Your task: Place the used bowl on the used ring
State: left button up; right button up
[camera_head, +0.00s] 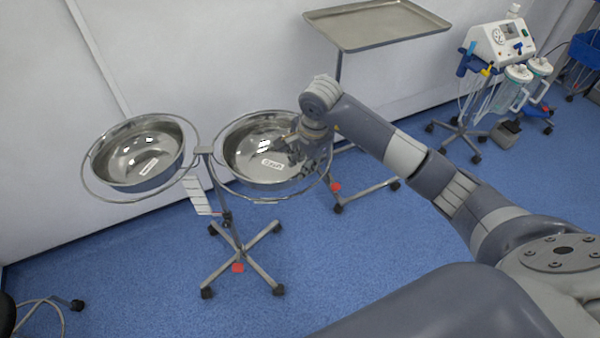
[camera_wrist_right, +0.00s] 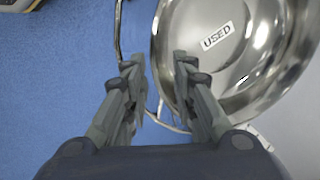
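The used bowl (camera_head: 245,150) is a shiny steel basin at the right ring (camera_head: 270,201) of a two-ring stand. In the right wrist view the bowl (camera_wrist_right: 262,60) shows its label "USED". The bowl looks about level; I cannot tell whether it rests fully on the ring. My right gripper (camera_head: 296,152) is over the bowl's right side in the head view. In the right wrist view its fingers (camera_wrist_right: 157,66) are apart, with the bowl's rim edge between them. No firm contact is visible. My left gripper is not in view.
A second steel bowl (camera_head: 140,155) sits in the left ring (camera_head: 100,188). The wheeled stand (camera_head: 238,250) is on blue floor. A tray table (camera_head: 378,24) stands behind, and a suction machine (camera_head: 497,42) is at the back right.

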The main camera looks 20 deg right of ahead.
jog(key=v, duration=0.5)
jog(key=shift+a, duration=0.1)
dwell(0.3)
